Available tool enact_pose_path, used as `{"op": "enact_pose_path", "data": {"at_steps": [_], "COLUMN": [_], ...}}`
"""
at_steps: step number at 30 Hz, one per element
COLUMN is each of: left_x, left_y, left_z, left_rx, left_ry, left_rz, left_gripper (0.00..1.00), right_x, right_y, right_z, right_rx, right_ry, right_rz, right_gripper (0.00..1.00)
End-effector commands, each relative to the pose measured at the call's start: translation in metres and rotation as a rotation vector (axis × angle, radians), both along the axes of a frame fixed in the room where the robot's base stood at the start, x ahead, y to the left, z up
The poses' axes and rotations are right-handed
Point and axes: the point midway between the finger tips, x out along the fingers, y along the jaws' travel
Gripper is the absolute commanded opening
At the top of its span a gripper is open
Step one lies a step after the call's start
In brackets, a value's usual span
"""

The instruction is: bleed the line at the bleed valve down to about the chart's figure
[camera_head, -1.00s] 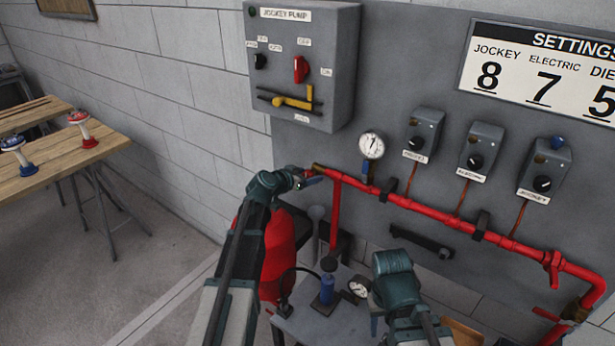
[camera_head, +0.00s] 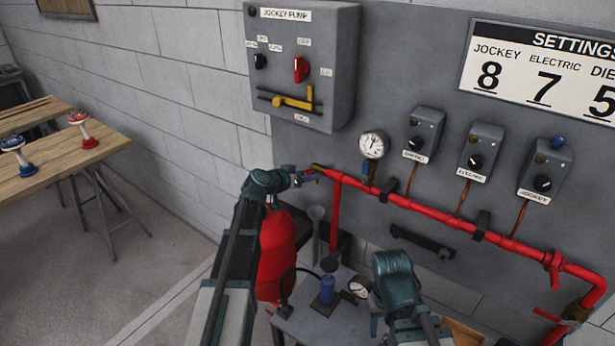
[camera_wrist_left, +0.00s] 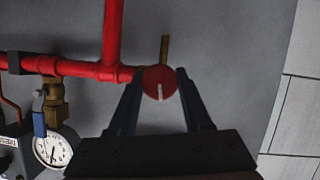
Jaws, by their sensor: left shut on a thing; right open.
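The bleed valve's round red knob (camera_wrist_left: 152,76) with a pale mark sits at the left end of the red pipe (camera_head: 430,216). My left gripper (camera_head: 308,176) is shut on this knob, a finger on either side in the left wrist view (camera_wrist_left: 158,80). The pressure gauge (camera_head: 372,145) stands on the pipe; its needle points roughly upward, its figures too small to read. The settings chart (camera_head: 540,68) shows jockey 8, electric 7 and a cut-off third column with 5. My right gripper (camera_head: 377,322) is low in front of the bench, open; its wrist mostly hides its jaws.
A jockey pump panel (camera_head: 303,65) hangs above the valve. Three grey switch boxes (camera_head: 424,135) are above the pipe. A red extinguisher (camera_head: 277,250) stands behind my left arm. A bench (camera_head: 335,322) holds a blue hand pump (camera_head: 327,290) and a small gauge (camera_head: 359,288).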

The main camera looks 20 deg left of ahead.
Motion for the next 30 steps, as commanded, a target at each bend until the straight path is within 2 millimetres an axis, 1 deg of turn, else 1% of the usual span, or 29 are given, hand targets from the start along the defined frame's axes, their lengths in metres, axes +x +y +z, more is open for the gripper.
{"op": "enact_pose_path", "data": {"at_steps": [9, 15, 21, 30], "left_x": [0.001, 0.001, 0.0, 0.0], "left_y": [0.002, 0.002, 0.002, 0.002], "left_z": [-0.003, -0.003, -0.003, -0.002], "left_rx": [-0.256, -0.395, -0.498, -0.574], "left_ry": [0.095, 0.146, 0.184, 0.212], "left_rz": [-0.001, -0.002, -0.003, -0.002], "left_gripper": [0.0, 0.0, 0.0, 0.0], "right_x": [0.0, 0.0, 0.0, 0.0], "right_y": [0.0, 0.0, 0.0, 0.0], "right_z": [-0.01, -0.017, -0.022, -0.026], "right_rx": [0.0, 0.0, 0.0, 0.0], "right_ry": [0.0, 0.0, 0.0, 0.0], "right_rz": [0.0, 0.0, 0.0, 0.0], "right_gripper": [0.5, 0.5, 0.5, 0.5]}}
